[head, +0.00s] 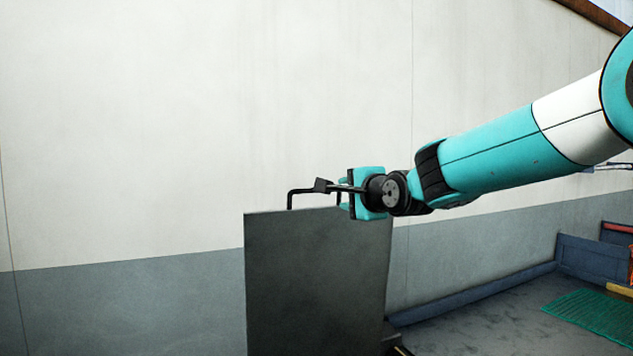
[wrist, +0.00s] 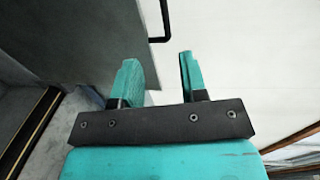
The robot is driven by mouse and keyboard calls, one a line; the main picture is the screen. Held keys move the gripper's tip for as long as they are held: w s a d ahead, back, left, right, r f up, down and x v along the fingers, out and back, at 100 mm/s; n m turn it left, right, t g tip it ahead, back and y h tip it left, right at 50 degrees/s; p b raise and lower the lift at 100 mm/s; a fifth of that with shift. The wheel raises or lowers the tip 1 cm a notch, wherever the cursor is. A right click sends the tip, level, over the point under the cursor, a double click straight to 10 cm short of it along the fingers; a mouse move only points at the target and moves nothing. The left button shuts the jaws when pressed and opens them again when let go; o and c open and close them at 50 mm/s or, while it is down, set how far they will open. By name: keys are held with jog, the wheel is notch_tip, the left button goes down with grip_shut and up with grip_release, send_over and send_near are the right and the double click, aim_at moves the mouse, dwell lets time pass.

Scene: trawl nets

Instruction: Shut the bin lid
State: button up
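The bin lid (head: 315,280) is a grey panel standing upright in the head view, in front of the wall. A black bar handle (head: 290,199) sticks up from its top edge. In the wrist view the lid (wrist: 95,40) is at the upper left and the handle (wrist: 166,18) is at the top centre, beyond the fingertips. My gripper (head: 347,194) is at the lid's top edge, by the right part of the handle. In the wrist view my gripper (wrist: 158,72) has its two teal fingers apart, with nothing seen between them. The bin's body is mostly out of view.
A pale wall (head: 180,110) with a grey lower band rises behind the lid. A green mat (head: 595,315) lies on the floor at the lower right, near a low blue-grey barrier (head: 590,257). A black and yellow edge (wrist: 28,130) shows at the lower left in the wrist view.

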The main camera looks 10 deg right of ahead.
jog(key=p+x, duration=0.3)
jog(key=x, duration=0.2)
jog(key=p+x, duration=0.3)
jog(key=x, duration=0.3)
jog(key=r+p+x, duration=0.1)
jog(key=p+x, duration=0.2)
jog(key=x, duration=0.2)
jog(key=shift+w+a, duration=0.1)
jog(key=shift+w, duration=0.35)
jog(key=shift+w+a+f, duration=0.1)
jog(key=shift+w+f, duration=0.1)
jog(key=shift+w, duration=0.15)
grip_shut()
